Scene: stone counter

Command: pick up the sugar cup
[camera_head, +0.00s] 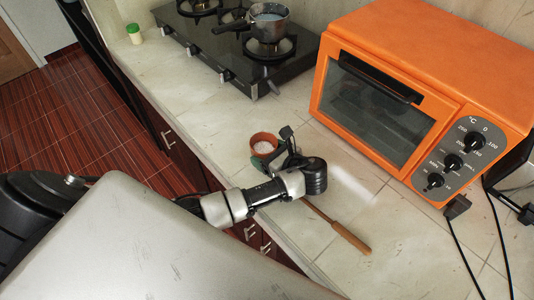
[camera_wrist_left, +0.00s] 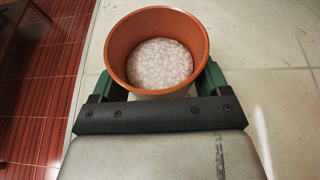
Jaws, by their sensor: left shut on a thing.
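The sugar cup (camera_head: 264,145) is a small orange-brown cup with white contents, at the counter's front edge in the head view. In the left wrist view the cup (camera_wrist_left: 157,50) stands between the two green fingers, which press against its sides. My left gripper (camera_head: 270,157) is shut on the cup; its fingers also show in the left wrist view (camera_wrist_left: 155,92). The cup looks upright. I cannot tell whether it touches the counter. My right gripper is in neither view.
An orange oven (camera_head: 420,85) stands to the right of the cup. A black gas stove (camera_head: 235,50) with a pot (camera_head: 268,22) is behind. A wooden-handled tool (camera_head: 345,232) lies on the counter (camera_head: 200,115) near my left wrist. A small jar (camera_head: 134,33) stands at the far left.

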